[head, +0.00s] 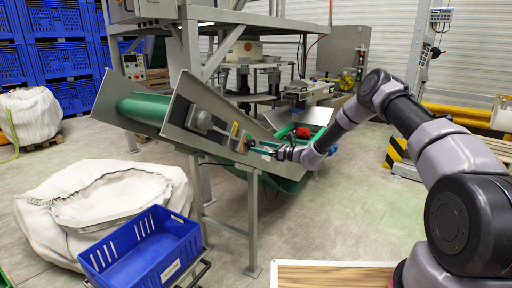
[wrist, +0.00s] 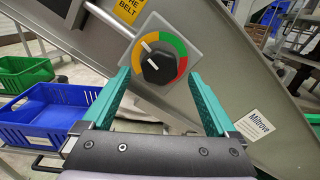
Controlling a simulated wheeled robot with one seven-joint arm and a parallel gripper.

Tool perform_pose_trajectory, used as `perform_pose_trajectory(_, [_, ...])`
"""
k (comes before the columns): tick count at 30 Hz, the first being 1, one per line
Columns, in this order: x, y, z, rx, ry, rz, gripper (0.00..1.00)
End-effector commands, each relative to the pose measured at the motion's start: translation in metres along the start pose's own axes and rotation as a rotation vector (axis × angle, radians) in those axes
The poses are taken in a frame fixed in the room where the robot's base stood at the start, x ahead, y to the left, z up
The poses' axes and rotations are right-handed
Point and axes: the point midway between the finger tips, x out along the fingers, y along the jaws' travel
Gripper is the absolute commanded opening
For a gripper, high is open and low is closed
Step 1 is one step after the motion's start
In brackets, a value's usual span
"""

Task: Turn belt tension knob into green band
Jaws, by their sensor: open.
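The black belt tension knob (wrist: 158,65) sits on a square grey plate on the conveyor's sloping side panel, in the wrist view. A ring around it has a yellow band (wrist: 138,57), a green band (wrist: 174,44) at the upper right and a red band (wrist: 183,67) at the right. The knob's white marks point to the upper left, toward the yellow band. My gripper (wrist: 158,76) is open, its teal fingers on either side of the knob with gaps. In the head view my gripper (head: 281,153) is at the conveyor's side; the knob cannot be made out there.
A metal handle (wrist: 108,20) and a yellow label (wrist: 128,9) are close to the knob. A blue crate (head: 143,250) and a white bulk bag (head: 105,200) stand left of the conveyor (head: 180,112). Grey floor is open in front of the conveyor.

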Motion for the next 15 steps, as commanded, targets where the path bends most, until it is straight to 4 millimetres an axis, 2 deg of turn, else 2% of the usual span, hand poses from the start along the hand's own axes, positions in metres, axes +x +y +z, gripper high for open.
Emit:
perform_pose_trajectory(3, [0.016, 0.0, 0.0, -0.003, 0.0, 0.002, 0.93])
perform_pose_trajectory(6, [0.022, 0.0, 0.0, -0.001, 0.0, 0.0, 0.93])
perform_pose_trajectory(15, [0.025, 0.0, 0.0, 0.0, 0.0, 0.0, 0.93])
